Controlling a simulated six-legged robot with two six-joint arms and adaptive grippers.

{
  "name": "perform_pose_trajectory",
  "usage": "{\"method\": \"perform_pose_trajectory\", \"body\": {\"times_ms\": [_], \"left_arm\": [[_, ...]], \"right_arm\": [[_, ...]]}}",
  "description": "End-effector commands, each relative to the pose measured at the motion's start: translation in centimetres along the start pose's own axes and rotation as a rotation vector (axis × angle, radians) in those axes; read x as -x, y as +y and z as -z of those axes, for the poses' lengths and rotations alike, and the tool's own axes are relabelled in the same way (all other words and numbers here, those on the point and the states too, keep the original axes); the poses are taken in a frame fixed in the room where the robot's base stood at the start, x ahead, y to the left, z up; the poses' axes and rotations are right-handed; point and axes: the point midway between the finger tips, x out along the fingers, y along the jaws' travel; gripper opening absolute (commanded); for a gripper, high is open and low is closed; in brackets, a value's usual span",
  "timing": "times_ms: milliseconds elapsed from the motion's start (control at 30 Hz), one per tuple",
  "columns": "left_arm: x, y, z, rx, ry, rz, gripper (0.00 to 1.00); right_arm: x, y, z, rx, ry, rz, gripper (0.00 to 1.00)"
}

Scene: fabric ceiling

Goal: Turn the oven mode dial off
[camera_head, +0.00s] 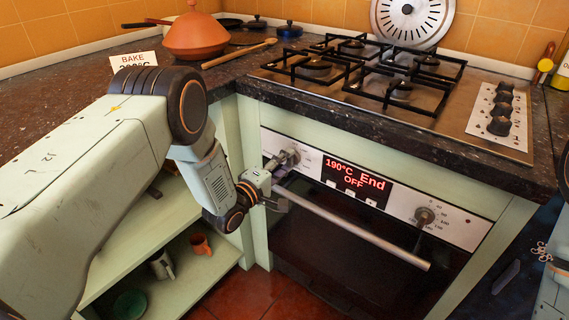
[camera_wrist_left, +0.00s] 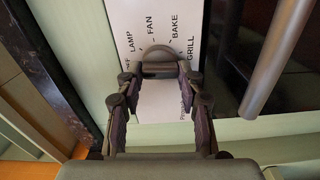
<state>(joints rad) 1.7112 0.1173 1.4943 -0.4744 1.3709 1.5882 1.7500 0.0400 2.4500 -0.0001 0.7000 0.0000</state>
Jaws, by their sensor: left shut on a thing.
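The oven mode dial (camera_head: 292,156) is a grey metal knob at the left end of the oven's white control panel. It also shows in the left wrist view as a rounded knob (camera_wrist_left: 160,60) below the printed labels LAMP, FAN, BAKE and GRILL. My left gripper (camera_head: 275,165) is shut on the dial, with its two dark fingers (camera_wrist_left: 160,78) on either side of it. Where the dial's pointer is set cannot be made out. The oven display (camera_head: 352,182) reads 190°C, End and OFF in red. My right gripper is not in view.
The oven's bar handle (camera_head: 350,232) runs just below the panel, close to my left gripper. A second knob (camera_head: 424,217) is at the panel's right. The counter edge and gas hob (camera_head: 350,75) are above. Open shelves (camera_head: 185,275) stand at the lower left.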

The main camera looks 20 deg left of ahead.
Motion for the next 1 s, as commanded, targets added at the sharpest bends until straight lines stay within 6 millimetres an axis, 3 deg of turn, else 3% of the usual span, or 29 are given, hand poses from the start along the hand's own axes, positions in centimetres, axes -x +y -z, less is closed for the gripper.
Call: {"method": "perform_pose_trajectory", "body": {"times_ms": [733, 767, 1000], "left_arm": [[0.05, -0.13, -0.08, 0.084, -0.002, 0.003, 0.06], [0.05, -0.13, -0.09, 0.084, -0.002, 0.003, 0.39], [0.03, -0.08, -0.05, 0.082, -0.001, 0.001, 0.59]], "right_arm": [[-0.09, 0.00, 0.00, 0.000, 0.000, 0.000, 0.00], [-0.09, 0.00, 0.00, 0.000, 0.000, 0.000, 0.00], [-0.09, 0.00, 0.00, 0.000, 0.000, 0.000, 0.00]]}}
